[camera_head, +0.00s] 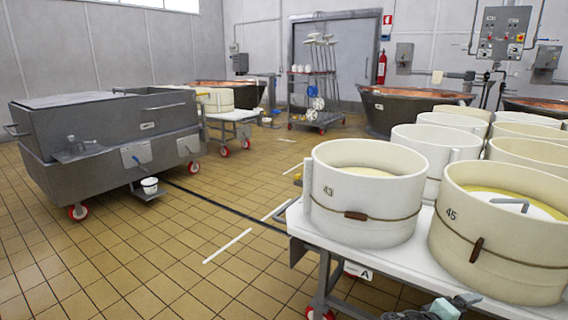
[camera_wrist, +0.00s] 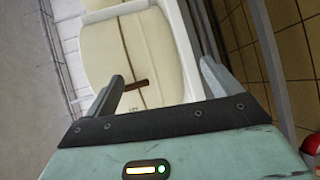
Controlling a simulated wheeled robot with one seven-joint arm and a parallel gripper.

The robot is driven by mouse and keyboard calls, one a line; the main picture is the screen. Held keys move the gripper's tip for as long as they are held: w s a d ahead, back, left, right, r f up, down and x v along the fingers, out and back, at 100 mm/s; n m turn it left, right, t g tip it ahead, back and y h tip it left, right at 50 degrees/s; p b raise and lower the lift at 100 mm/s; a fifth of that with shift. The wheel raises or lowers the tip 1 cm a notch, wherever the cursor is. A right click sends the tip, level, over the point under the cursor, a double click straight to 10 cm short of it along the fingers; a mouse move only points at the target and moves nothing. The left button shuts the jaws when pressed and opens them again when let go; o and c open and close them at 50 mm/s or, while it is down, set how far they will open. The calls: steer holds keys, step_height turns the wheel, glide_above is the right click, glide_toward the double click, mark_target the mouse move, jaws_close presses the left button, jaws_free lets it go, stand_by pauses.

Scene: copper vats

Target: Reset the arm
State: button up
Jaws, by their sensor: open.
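My gripper (camera_wrist: 163,82) is open in the wrist view, its two dark fingers spread apart with nothing held between them. Beyond and between the fingers shows a cream round mould (camera_wrist: 112,55) with a strap and a brown toggle. I cannot tell whether the fingers touch it. In the head view, a small part of my arm shows at the bottom edge, low beside the white-topped cart (camera_head: 312,232). Two moulds stand at the cart's front, one marked 43 (camera_head: 345,212) and one marked 45 (camera_head: 470,262).
More moulds (camera_head: 428,143) crowd the cart behind. A grey steel tank on wheels (camera_head: 110,120) stands at the left. Copper vats (camera_head: 385,105), a tool rack (camera_head: 318,95) and another cart (camera_head: 232,116) are at the back. The tiled floor (camera_head: 190,240) between tank and cart is clear.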

steer(key=s+a+f+m+g+y, duration=0.2)
steer(key=s+a+f+g+y, duration=0.4)
steer(key=s, duration=0.5)
steer(key=s+a+r+g+y, duration=0.1)
steer(key=s+a+r+y, duration=0.15)
steer(key=a, duration=0.45)
steer(key=s+a+r+g+y, duration=0.1)
steer(key=s+a+r+y, duration=0.15)
steer(key=a, duration=0.45)
steer(key=s+a+r+n+t+y, duration=0.15)
steer(key=a+r, duration=0.25)
steer(key=r, duration=0.4)
steer(key=s+a+r+n+y, duration=0.1)
steer(key=a+r+n+y, duration=0.2)
steer(key=r, duration=0.4)
step_height(320, 180, up, 24)
steer(key=s+a+n+t+p, duration=0.1)
steer(key=t+p, duration=0.1)
steer(key=p, duration=1.5)
steer(key=shift+s+f, duration=0.25)
steer(key=shift+s, duration=0.1)
